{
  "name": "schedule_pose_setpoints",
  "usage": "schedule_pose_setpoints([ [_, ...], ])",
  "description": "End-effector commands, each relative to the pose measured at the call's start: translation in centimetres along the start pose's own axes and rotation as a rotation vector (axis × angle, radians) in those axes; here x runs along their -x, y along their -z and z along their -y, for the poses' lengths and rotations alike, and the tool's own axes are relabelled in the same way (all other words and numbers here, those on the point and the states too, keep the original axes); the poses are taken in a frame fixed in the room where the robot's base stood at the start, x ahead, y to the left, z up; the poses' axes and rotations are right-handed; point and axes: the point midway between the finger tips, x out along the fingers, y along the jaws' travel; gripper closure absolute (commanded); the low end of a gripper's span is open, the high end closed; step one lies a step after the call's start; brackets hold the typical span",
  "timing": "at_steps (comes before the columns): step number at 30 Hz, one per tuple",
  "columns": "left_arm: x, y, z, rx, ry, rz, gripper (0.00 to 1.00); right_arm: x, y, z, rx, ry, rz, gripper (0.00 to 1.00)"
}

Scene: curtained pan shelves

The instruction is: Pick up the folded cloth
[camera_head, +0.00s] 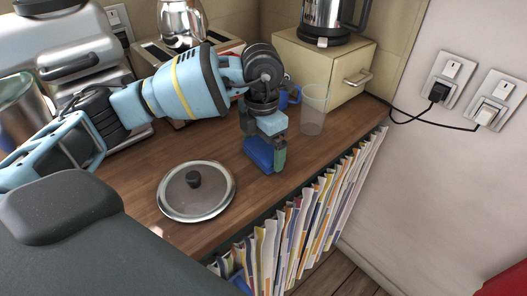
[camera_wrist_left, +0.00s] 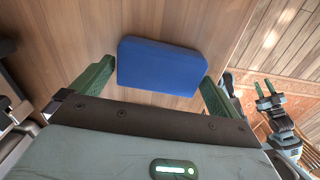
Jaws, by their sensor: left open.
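The folded cloth is a blue, flat block (camera_head: 259,153) on the wooden counter, right of the glass lid in the head view. In the left wrist view the cloth (camera_wrist_left: 160,62) lies between the green fingertips. My left gripper (camera_head: 266,148) points down over the cloth, open, with a finger at each end of it. In the left wrist view my left gripper (camera_wrist_left: 157,76) shows small gaps beside the cloth; I cannot tell if either finger touches. My right gripper (camera_wrist_left: 266,90) shows small at the right of the left wrist view, its fingers apart.
A glass lid (camera_head: 196,191) lies on the counter (camera_head: 125,168). A clear cup (camera_head: 313,108) and a blue mug (camera_head: 289,96) stand behind the gripper. A cream drawer box (camera_head: 318,75) bears a kettle (camera_head: 328,18). A patterned curtain (camera_head: 300,222) hangs below the front edge.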

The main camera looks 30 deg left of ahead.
Motion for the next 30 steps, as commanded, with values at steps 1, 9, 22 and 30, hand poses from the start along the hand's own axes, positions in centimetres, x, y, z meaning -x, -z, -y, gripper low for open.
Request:
schedule_pose_setpoints([
  [1,-0.1,0.0,0.0,0.0,0.0,0.0,0.0,0.0,-0.1,0.0,-0.001,0.0,0.002,0.64],
  [9,-0.1,0.0,0.0,0.0,0.0,0.0,0.12,0.3,-1.0,0.2,-0.003,0.002,0.019,0.64],
  [22,0.1,0.0,0.0,0.0,0.0,0.001,0.32,0.2,-0.8,0.2,-0.004,0.001,0.016,0.64],
  [30,2.0,-0.1,0.0,0.0,0.0,0.002,0.32,0.0,-0.5,0.1,-0.004,0.001,0.008,0.64],
])
